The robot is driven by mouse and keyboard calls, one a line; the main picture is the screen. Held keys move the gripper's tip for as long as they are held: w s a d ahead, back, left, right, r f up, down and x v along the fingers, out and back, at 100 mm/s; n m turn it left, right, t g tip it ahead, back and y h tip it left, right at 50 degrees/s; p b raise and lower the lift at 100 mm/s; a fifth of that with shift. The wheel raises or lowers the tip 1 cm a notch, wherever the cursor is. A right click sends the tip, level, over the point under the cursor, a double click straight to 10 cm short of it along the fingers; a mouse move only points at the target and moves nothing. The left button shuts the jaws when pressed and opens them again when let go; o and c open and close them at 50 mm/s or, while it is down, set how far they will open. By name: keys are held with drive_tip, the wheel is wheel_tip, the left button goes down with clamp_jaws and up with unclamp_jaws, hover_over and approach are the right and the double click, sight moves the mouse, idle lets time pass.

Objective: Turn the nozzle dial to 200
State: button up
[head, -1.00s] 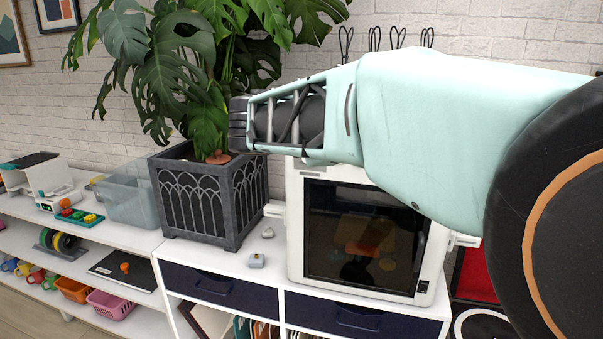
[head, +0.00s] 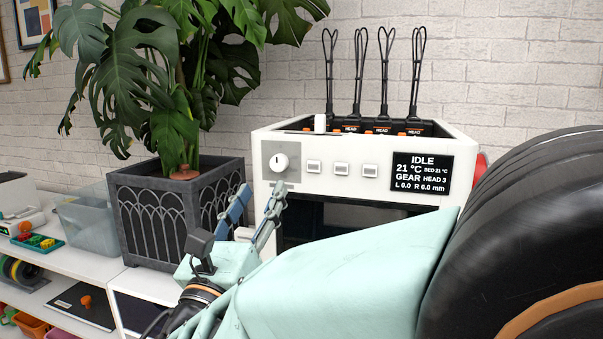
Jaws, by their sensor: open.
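The nozzle dial (head: 279,162) is a round white knob on a grey square plate at the left end of the printer's (head: 370,195) front panel. Its dark mark points about straight up. The scale around it is too small to read. My gripper (head: 263,189) is open and empty, its two fingers pointing up just below and slightly left of the dial. The right fingertip overlaps the bottom of the grey plate in the picture. I cannot tell whether it touches. The display (head: 422,178) reads IDLE, 21 °C.
Several white buttons (head: 342,169) sit right of the dial. Several looped black tools (head: 358,75) stand in the printer's top. A plant in a dark planter (head: 160,215) stands close to the left of my gripper. A clear bin (head: 88,222) is farther left.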

sight(277, 165)
drive_tip(key=x, duration=0.7)
drive_tip(key=shift+w+d+r, duration=0.1)
drive_tip(key=shift+w+d, duration=0.05)
drive_tip(key=shift+w, duration=0.1)
drive_tip(key=shift+c, duration=0.7)
clamp_jaws()
